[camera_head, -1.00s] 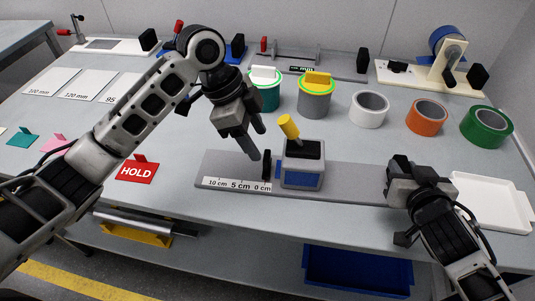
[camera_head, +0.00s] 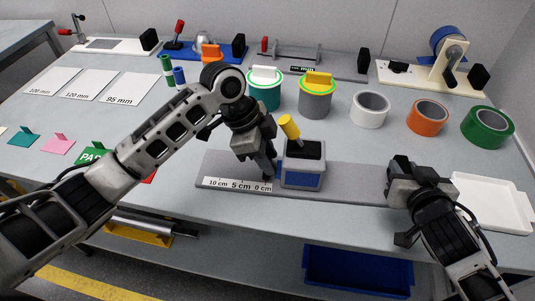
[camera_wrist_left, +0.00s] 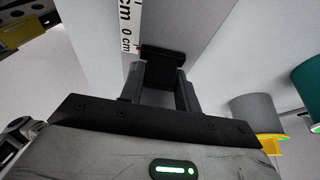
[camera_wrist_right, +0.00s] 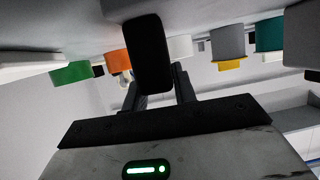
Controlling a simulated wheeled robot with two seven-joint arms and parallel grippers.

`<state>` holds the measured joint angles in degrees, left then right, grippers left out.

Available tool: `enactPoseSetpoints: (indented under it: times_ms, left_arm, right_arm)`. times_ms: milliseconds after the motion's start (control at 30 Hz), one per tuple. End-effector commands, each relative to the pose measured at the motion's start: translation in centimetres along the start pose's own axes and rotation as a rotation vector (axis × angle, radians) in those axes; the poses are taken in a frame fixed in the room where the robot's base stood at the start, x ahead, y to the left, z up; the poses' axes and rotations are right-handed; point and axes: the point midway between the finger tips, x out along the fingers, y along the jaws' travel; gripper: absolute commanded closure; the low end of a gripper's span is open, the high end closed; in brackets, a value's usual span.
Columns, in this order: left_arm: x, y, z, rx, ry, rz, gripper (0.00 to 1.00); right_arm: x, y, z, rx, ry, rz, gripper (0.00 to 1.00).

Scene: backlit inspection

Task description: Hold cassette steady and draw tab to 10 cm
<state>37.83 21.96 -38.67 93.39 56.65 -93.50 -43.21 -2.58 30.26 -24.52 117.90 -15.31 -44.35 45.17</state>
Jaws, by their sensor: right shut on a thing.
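The cassette (camera_head: 303,165) is a grey box with a blue front, a dark top and a yellow knob (camera_head: 289,127). It stands on a long grey base (camera_head: 345,178) with a scale (camera_head: 237,185) marked 0, 5 and 10 cm to its left. The black tab (camera_wrist_left: 163,68) shows in the left wrist view near the 0 cm mark. My left gripper (camera_head: 268,172) is open at the tab, one finger on each side; its fingers hide most of it in the head view. My right gripper (camera_head: 393,178) is shut on a black block (camera_wrist_right: 150,55) at the base's right end.
Teal (camera_head: 264,95) and grey (camera_head: 316,102) cups, white (camera_head: 370,110), orange (camera_head: 427,117) and green (camera_head: 487,126) rolls stand behind. A white tray (camera_head: 490,203) lies at right. Green and red signs are partly hidden by my left arm.

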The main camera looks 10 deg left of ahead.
Motion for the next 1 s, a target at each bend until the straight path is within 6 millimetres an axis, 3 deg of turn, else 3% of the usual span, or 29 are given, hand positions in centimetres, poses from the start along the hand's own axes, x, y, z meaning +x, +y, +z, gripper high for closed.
enactPoseSetpoints:
  times_ms: [33,167,500,900,933,1000]
  left_arm:
    - [0.0,0.0,0.1,0.0,0.0,0.0,1.0]
    - [-0.5,-0.1,1.5,-0.004,-0.002,0.0,1.0]
    - [-3.4,-0.1,8.6,-0.004,-0.003,-0.002,1.0]
    - [-3.9,-0.1,9.3,-0.001,-0.001,-0.002,1.0]
    - [-3.9,-0.1,9.3,-0.001,-0.001,-0.002,0.62]
    - [-3.9,-0.1,9.3,-0.001,-0.001,-0.002,0.45]
  right_arm:
    - [0.0,-0.1,0.9,0.002,-0.022,0.0,1.0]
    - [0.0,-0.1,0.9,0.002,-0.022,0.0,1.0]
    - [0.0,-0.1,0.9,0.001,-0.022,0.001,1.0]
    - [0.0,0.0,0.9,0.001,-0.021,0.002,1.0]
    - [0.0,0.0,0.9,0.001,-0.021,0.002,1.0]
    - [0.0,0.0,0.9,0.001,-0.021,0.002,1.0]
